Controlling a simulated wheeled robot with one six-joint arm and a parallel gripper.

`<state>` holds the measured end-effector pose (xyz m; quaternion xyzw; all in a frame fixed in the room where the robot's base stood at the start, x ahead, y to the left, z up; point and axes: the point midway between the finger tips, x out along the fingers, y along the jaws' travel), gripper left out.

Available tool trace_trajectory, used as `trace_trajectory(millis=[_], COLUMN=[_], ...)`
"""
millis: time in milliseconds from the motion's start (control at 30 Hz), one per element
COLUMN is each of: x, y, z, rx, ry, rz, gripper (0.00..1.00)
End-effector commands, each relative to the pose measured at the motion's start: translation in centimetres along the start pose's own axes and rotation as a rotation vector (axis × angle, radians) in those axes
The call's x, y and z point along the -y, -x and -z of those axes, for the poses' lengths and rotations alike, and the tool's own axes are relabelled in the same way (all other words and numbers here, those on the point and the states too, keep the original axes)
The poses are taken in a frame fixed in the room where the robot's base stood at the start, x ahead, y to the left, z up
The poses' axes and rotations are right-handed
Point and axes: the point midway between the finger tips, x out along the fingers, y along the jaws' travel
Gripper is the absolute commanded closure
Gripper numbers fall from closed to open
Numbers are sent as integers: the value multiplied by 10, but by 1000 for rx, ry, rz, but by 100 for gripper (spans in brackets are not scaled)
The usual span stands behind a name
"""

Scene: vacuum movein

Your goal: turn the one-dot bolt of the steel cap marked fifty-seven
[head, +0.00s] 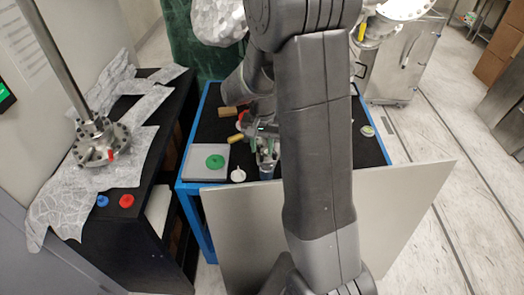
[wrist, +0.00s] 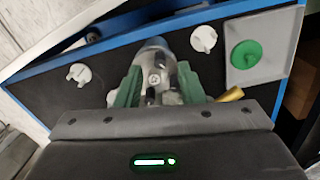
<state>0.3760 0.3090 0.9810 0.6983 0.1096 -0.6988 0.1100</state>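My gripper (head: 262,142) is low over the dark top of the blue-framed cart. In the wrist view its green fingers (wrist: 158,86) stand apart, one on each side of a rounded steel piece (wrist: 156,58) with a small bolt-like spot on its face. I cannot tell whether they touch it. A bluish cup-like part (head: 266,171) shows below the fingers in the head view. A steel flange (head: 92,150) with bolts around it and a red piece lies on crumpled foil at the left. No number or dot mark is legible, so I cannot tell which is cap fifty-seven.
A grey tray (wrist: 279,40) with a green disc (wrist: 246,53) is on the cart beside a white knob (wrist: 204,39). Another white piece (wrist: 78,75) lies opposite. Blue (head: 102,200) and red (head: 126,200) caps sit on the black bench. A grey panel (head: 400,210) leans in front.

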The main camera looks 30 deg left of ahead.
Motion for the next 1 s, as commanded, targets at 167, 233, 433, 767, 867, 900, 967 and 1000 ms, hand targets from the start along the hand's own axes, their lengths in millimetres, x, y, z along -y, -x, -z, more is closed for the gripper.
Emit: trace_trajectory(millis=[167, 233, 433, 767, 867, 900, 967, 1000], x=[0, 0, 0, 0, 0, 0, 0, 0], y=[-21, -26, -30, -29, -29, -29, -29, -30], z=[0, 0, 0, 0, 0, 0, 0, 0], rx=[2, 1, 0, -1, -1, -1, -1, -1], ry=[1, 1, 1, 1, 1, 0, -3, -7], rz=[-1, -1, 0, 0, 0, 0, 1, 1], gripper=[65, 65, 65, 100, 100, 100, 100, 100])
